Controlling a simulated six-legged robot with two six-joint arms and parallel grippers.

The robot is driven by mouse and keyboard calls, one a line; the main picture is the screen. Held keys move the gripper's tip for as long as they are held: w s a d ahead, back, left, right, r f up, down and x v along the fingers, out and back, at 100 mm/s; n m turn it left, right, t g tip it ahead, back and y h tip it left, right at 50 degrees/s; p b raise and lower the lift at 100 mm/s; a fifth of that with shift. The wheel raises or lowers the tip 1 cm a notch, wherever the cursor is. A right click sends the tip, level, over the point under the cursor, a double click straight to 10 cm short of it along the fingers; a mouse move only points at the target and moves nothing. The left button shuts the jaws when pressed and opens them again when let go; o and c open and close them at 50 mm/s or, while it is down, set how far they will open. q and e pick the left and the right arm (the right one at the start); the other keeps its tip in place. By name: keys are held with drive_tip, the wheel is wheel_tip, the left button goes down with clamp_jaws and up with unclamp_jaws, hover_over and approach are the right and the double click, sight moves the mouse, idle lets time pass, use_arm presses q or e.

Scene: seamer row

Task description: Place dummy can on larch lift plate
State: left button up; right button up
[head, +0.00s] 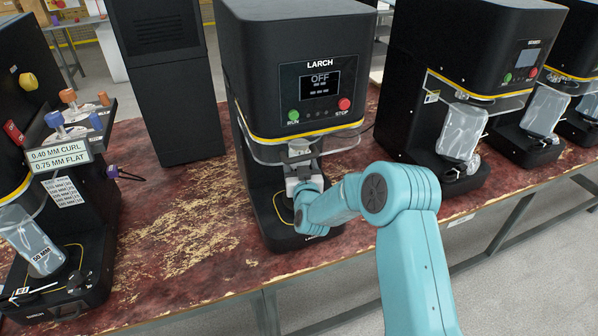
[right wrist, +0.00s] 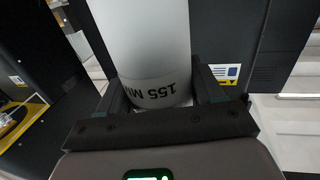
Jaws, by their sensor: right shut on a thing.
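The dummy can (right wrist: 150,45) is a pale grey cylinder marked 155 MM in the right wrist view. My right gripper (right wrist: 158,90) is shut on it, one dark finger on each side. In the head view my right arm reaches into the front of the larch seamer (head: 318,110), under its clear guard. A pale piece shows there beside the end of my arm, but I cannot tell can from gripper. The larch lift plate is hidden behind my arm, above the black base (head: 268,212); contact with the can cannot be seen. My left gripper is not in view.
The larch screen reads OFF, between a green RUN and red STOP button. More seamers (head: 462,60) with clear cans stand to the right. Another station (head: 50,240), with a 50 MM can, stands at the left. The worn red bench (head: 190,225) is clear between them.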

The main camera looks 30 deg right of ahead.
wheel_tip(320, 180, down, 3)
drive_tip(key=shift+w+f+p, duration=0.1)
drive_tip(key=shift+f+p, duration=0.05)
drive_tip(key=shift+p, duration=0.45)
drive_tip(key=shift+w+f, duration=0.15)
drive_tip(key=shift+f, duration=0.15)
drive_tip(key=shift+r, duration=0.1)
drive_tip(key=o, duration=1.2)
drive_tip(key=shift+f, duration=0.2)
drive_tip(key=shift+r, duration=0.1)
